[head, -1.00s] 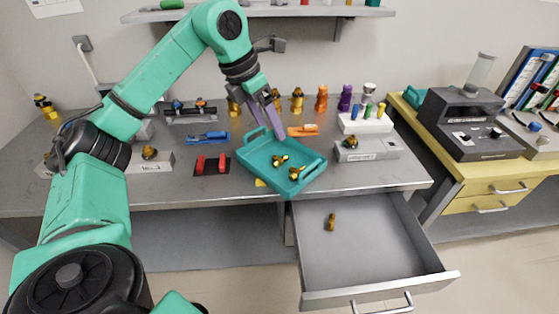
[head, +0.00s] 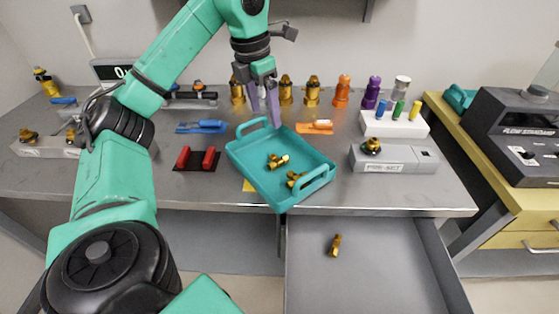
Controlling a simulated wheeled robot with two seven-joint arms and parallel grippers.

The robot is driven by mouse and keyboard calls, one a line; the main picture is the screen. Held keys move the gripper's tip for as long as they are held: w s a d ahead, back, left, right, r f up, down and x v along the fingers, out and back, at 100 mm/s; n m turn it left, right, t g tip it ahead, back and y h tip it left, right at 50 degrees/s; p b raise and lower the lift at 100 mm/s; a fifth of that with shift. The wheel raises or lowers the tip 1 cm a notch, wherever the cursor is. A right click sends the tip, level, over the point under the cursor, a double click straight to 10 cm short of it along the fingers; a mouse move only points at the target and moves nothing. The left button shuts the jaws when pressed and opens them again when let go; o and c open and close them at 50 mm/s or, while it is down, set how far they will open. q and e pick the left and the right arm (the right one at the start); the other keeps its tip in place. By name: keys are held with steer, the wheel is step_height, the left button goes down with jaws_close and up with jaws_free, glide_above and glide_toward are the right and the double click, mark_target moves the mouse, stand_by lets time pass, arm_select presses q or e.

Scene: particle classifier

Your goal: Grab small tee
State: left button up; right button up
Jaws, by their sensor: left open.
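Two small brass fittings lie in the teal tray (head: 245,158) on the table: one near the middle (head: 278,161) and one near the tray's right side (head: 295,179). They look tee-shaped, but I cannot tell which is the small tee. Another brass piece (head: 335,245) lies in the open drawer below. My left gripper (head: 265,118) points down with its two purple-grey fingers apart and empty, over the back edge of the tray. It is behind and above the brass fittings, not touching them. My right gripper is not in view.
The open grey drawer (head: 390,265) sticks out below the table's front. Several brass and coloured bottles stand behind the tray. A grey pre-set box (head: 395,160) is to the right and red blocks on a black plate (head: 198,160) to the left.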

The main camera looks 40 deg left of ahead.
mark_target(276, 158)
arm_select(q)
steer(key=f+b, duration=0.1)
steer(key=f, duration=0.4)
steer(key=w+f+b, duration=0.1)
steer(key=f, duration=0.3)
steer(key=w+f+b, duration=0.1)
steer(key=f, duration=0.4)
steer(key=shift+w+d+f, duration=0.2)
steer(key=shift+d+f, duration=0.15)
steer(key=shift+d, duration=0.05)
jaws_close()
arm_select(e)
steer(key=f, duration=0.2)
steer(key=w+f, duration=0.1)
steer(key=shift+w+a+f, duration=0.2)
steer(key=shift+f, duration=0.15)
